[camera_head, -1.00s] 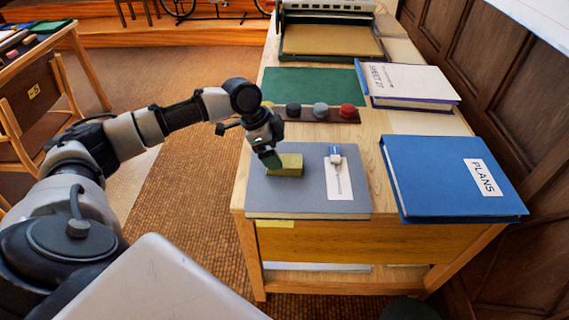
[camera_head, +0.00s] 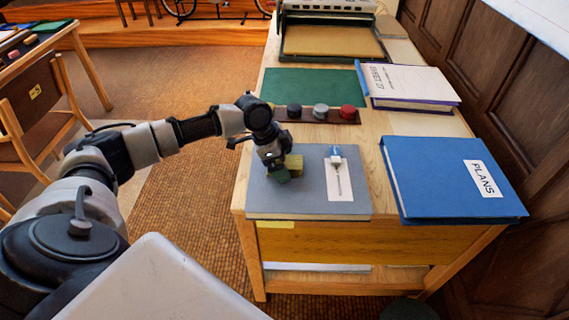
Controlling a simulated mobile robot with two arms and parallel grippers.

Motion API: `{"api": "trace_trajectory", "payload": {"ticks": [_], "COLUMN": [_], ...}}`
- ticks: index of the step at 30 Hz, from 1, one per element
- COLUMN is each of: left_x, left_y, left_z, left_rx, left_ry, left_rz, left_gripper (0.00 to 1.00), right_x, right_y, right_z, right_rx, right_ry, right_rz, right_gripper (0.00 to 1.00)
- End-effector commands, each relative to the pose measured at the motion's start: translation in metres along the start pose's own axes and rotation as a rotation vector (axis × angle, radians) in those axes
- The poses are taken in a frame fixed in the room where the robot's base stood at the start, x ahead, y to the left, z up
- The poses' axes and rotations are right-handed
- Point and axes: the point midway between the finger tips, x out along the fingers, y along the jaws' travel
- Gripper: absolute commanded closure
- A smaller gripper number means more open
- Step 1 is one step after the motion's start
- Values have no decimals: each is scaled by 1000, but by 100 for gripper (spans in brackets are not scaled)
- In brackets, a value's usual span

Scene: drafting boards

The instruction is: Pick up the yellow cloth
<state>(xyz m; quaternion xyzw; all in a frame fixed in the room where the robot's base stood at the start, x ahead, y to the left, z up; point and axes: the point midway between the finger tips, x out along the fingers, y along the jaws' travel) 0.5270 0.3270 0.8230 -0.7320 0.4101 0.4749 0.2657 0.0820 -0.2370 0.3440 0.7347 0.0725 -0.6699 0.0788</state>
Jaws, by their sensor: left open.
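The yellow cloth (camera_head: 294,162) looks like a small folded olive-yellow block on the grey board (camera_head: 310,207) at the table's near left. My left gripper (camera_head: 272,173) is open, pointing down over the cloth's left part. Its dark green fingertips hide that part of the cloth. I cannot tell whether the fingers touch the cloth or stand around it. My right gripper is not in view.
A white card (camera_head: 341,188) with a small blue-and-white item lies right of the cloth. A blue PLANS binder (camera_head: 430,180) lies farther right. Behind are a dark strip with round pieces (camera_head: 340,121) and a green mat (camera_head: 310,87).

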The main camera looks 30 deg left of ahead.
Motion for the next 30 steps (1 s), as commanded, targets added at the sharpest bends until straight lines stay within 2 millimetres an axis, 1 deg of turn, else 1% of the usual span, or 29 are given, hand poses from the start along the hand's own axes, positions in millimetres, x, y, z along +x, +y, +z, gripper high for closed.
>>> {"api": "trace_trajectory", "payload": {"ticks": [4,5,15,22,26,28,30], "left_x": [1,1,1,2,1,-1,-12], "left_y": [0,0,0,0,0,-1,-1], "left_z": [0,1,1,1,0,-1,-5], "left_rx": [-1,-1,0,0,1,2,0], "left_ry": [0,0,0,0,0,1,3], "left_rz": [0,-1,0,0,-1,-2,-3], "left_gripper": [6,8,59,60,60,60,60], "right_x": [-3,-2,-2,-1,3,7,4], "right_y": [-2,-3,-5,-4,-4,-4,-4], "right_z": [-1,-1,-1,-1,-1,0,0], "right_rx": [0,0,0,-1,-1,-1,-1], "right_ry": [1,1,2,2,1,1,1], "right_rz": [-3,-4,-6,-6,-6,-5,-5], "right_gripper": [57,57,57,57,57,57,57]}}
